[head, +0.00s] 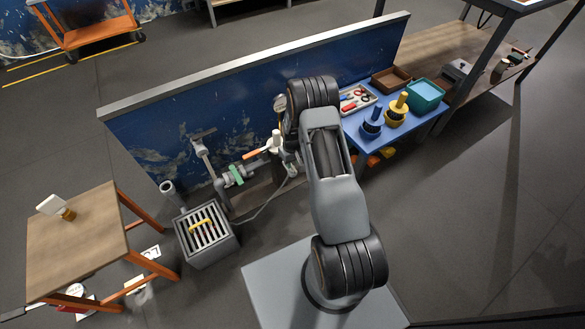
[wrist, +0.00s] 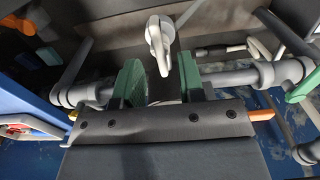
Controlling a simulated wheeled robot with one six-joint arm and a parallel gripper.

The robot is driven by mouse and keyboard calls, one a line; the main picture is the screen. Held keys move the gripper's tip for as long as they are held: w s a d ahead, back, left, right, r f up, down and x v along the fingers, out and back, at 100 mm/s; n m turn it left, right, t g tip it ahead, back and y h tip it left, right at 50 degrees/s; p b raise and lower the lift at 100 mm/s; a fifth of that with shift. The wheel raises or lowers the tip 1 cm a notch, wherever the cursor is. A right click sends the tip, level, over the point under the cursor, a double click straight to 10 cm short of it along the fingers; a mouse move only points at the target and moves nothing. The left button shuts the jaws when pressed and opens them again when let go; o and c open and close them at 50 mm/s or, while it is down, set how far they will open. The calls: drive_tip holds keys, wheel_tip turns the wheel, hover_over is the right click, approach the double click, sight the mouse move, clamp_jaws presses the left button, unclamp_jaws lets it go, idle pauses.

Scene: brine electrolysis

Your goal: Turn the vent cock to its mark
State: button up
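A white lever-like handle (wrist: 160,38) shows at the top middle of the wrist view, in front of the grey pipework (wrist: 232,78). I cannot tell for sure that it is the vent cock, and no mark is readable. My gripper (wrist: 160,82) is open, its two green fingers apart, with the lower end of the white handle lined up with the gap. I cannot tell how deep the handle reaches between them. In the head view, my arm hides the fingers and part of the pipework; a white fitting (head: 277,138) shows beside the arm.
A green handle (head: 235,174) and an orange bar (head: 257,153) are left of my arm. A grated grey box (head: 206,232) stands below. A blue wall panel (head: 160,128) is behind. A blue table (head: 388,128) with pots and trays is right; a wooden table (head: 75,238) is left.

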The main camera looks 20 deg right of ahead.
drive_tip(key=shift+f+b, duration=0.35)
drive_tip(key=shift+f, duration=1.15)
clamp_jaws()
